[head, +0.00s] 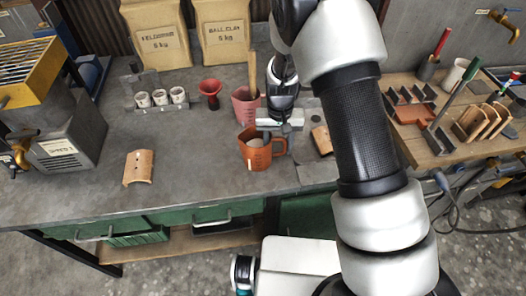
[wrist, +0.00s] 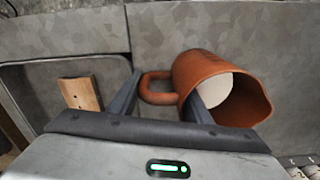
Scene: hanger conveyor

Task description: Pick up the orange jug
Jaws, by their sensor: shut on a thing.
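The orange jug (head: 256,158) is at the middle of the grey workbench in the head view, upright, with something pale inside. In the wrist view the jug (wrist: 203,68) shows its open mouth and its handle to the left. My gripper (head: 281,130) is at the handle side of the jug. In the wrist view the handle lies between the fingers of my gripper (wrist: 160,97), with the right finger at the jug's rim. The gripper is shut on the jug. I cannot tell whether the jug's base touches the bench.
A pink jug (head: 245,107) stands just behind, with a red funnel (head: 209,90) and white cups (head: 160,97) to its left. A curved tan piece (head: 139,168) lies at the front left. A wooden side table (head: 444,152) with tools stands at the right.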

